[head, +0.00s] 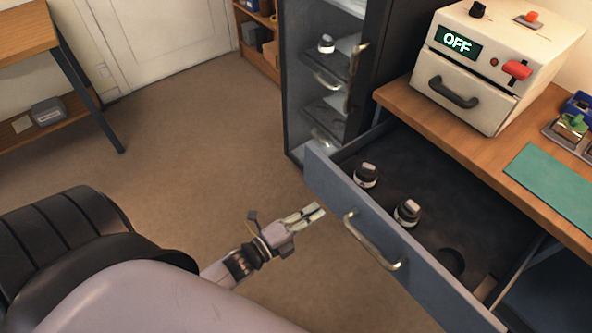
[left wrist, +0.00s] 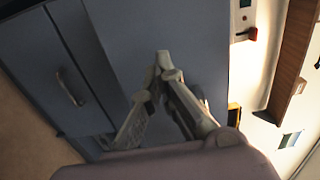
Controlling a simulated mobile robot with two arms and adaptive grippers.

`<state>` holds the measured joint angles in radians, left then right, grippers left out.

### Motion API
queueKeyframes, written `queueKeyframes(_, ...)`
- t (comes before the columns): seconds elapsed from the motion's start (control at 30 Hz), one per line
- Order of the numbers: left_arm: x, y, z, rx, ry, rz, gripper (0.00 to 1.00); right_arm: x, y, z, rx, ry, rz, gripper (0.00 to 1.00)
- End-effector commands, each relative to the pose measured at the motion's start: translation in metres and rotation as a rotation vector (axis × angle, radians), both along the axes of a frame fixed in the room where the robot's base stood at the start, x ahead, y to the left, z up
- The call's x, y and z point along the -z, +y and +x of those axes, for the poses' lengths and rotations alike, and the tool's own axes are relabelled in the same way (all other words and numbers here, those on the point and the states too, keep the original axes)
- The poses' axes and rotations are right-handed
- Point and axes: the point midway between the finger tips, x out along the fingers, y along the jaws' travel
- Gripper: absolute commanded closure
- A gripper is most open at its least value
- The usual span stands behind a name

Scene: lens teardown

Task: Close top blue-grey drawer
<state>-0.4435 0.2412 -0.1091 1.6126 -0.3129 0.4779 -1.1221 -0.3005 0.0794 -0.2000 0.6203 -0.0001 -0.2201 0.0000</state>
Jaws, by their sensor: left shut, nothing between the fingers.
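The top blue-grey drawer (head: 430,278) is pulled far out from under the wooden worktop, with its metal handle (head: 370,243) on the front. Inside are two small black-and-white lens-like parts (head: 366,175) (head: 407,212) and an empty round recess. My left gripper (head: 316,213) is shut and empty, just left of the drawer front and its handle. I cannot tell whether it touches the front. In the left wrist view, the shut fingertips (left wrist: 161,58) show against a large blue-grey surface (left wrist: 150,25). My right gripper is not in view.
An off-white machine (head: 480,75) reading OFF stands on the wooden worktop (head: 400,100), with a teal mat (head: 552,183) to its right. A dark glass-fronted cabinet (head: 315,100) stands behind the drawer. Open brown floor (head: 190,130) lies left of the drawer.

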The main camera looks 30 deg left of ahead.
Motion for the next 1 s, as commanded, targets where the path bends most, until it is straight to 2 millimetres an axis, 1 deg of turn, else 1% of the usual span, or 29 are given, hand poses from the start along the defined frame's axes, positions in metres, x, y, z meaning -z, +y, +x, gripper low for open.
queueKeyframes(0.03,0.001,-0.004,0.011,0.001,-0.003,0.0,1.0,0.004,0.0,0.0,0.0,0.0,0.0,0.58)
queueKeyframes(0.1,0.001,-0.007,0.021,0.0,-0.002,-0.001,1.0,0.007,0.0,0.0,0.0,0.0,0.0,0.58)
queueKeyframes(0.2,0.001,-0.012,0.033,0.0,-0.001,-0.001,1.0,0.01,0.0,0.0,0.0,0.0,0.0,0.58)
queueKeyframes(0.3,0.001,-0.014,0.04,0.0,-0.001,-0.001,1.0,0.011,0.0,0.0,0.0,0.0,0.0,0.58)
queueKeyframes(0.43,0.0,-0.016,0.044,-0.001,0.002,-0.002,1.0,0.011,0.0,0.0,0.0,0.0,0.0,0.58)
queueKeyframes(0.83,0.0,-0.016,0.045,-0.001,0.002,-0.002,1.0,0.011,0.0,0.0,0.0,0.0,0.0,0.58)
queueKeyframes(1.0,0.0,-0.018,0.05,-0.001,0.001,-0.001,1.0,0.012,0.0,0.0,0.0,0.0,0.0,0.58)
